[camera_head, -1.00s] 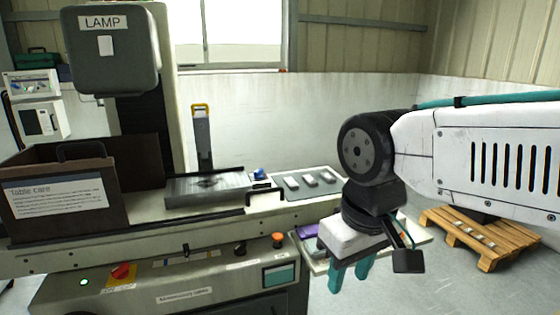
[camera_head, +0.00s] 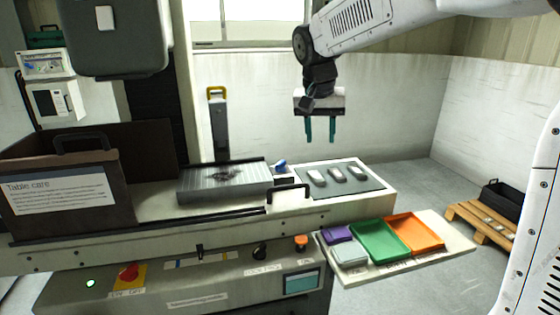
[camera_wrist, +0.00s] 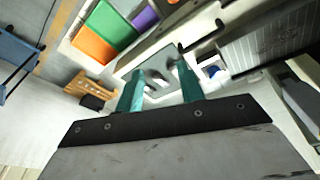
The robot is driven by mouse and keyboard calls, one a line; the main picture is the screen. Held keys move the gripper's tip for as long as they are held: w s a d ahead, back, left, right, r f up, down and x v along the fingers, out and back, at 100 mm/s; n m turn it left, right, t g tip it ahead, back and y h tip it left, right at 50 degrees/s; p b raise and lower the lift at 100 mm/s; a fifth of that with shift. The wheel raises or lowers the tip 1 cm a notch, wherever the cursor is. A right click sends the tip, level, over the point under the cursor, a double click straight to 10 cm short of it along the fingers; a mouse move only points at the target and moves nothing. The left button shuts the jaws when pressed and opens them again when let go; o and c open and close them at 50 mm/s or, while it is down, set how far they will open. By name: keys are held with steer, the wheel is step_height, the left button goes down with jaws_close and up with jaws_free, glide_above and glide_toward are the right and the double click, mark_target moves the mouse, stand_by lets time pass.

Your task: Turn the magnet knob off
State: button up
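A red knob on a yellow plate (camera_head: 130,272) sits on the front panel at lower left, with small lettering under it that seems to read ON OFF. A black knob (camera_head: 260,252) is farther right on the panel, its label too small to read. I cannot tell which one is the magnet knob. A grey ribbed block (camera_head: 228,182), with a dark patch on top, lies on the machine bed. My gripper (camera_head: 320,135) is open and empty, pointing down above the grey plate with pale pieces, well away from the panel. In the wrist view its teal fingers (camera_wrist: 160,88) are apart.
An orange button (camera_head: 301,242) and a small lever (camera_head: 200,252) are on the panel. The bed's black handle (camera_head: 290,190) juts out above it. Coloured trays (camera_head: 380,240) stand on a shelf at right. A brown box (camera_head: 70,200) stands at left.

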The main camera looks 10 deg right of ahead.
steer(key=w+a+f+m, duration=0.1)
steer(key=w+a+f, duration=0.15)
steer(key=w, duration=0.85)
steer(key=m+t+h, duration=0.1)
steer(key=m, duration=0.2)
glide_toward(280, 162)
steer(key=x, duration=0.7)
steer(key=shift+d+f, duration=0.1)
steer(key=shift+f, duration=0.2)
steer(key=shift+w+d+f, duration=0.15)
steer(key=shift+w+f, duration=0.05)
steer(key=shift+f, duration=0.3)
jaws_close()
